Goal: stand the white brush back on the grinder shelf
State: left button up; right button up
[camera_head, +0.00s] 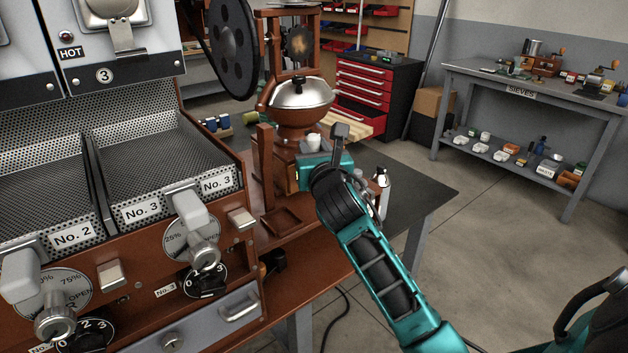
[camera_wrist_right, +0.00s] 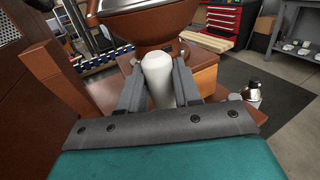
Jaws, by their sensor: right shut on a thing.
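My right gripper (camera_head: 314,152) is shut on the white brush (camera_head: 313,142) in front of the brown grinder (camera_head: 301,118). In the right wrist view the brush (camera_wrist_right: 158,78) shows as a smooth white rounded cylinder, roughly upright between the two grey fingers of the gripper (camera_wrist_right: 159,92). Its lower end is hidden by the gripper. The grinder's rounded brown body (camera_wrist_right: 145,22) is just beyond it. I cannot make out clearly which surface is the grinder shelf, or whether the brush touches it. My left gripper is not in view.
The roaster (camera_head: 130,220) with its perforated trays fills the left. A brown post (camera_head: 266,165) and a small square tray (camera_head: 281,221) stand left of my gripper. A bottle (camera_head: 382,178) stands close on the right. The dark tabletop (camera_head: 425,190) beyond is clear.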

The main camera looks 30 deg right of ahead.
jog(key=shift+f, duration=0.75)
notch_tip(320, 180, down, 3)
jog(key=shift+r+b, duration=0.1)
jog(key=shift+b, duration=0.6)
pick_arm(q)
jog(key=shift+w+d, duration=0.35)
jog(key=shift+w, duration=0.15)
pick_arm(e)
jog(key=shift+f, duration=0.4)
jog(key=shift+f, duration=0.15)
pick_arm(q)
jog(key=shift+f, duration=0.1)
pick_arm(e)
jog(key=o, duration=1.1)
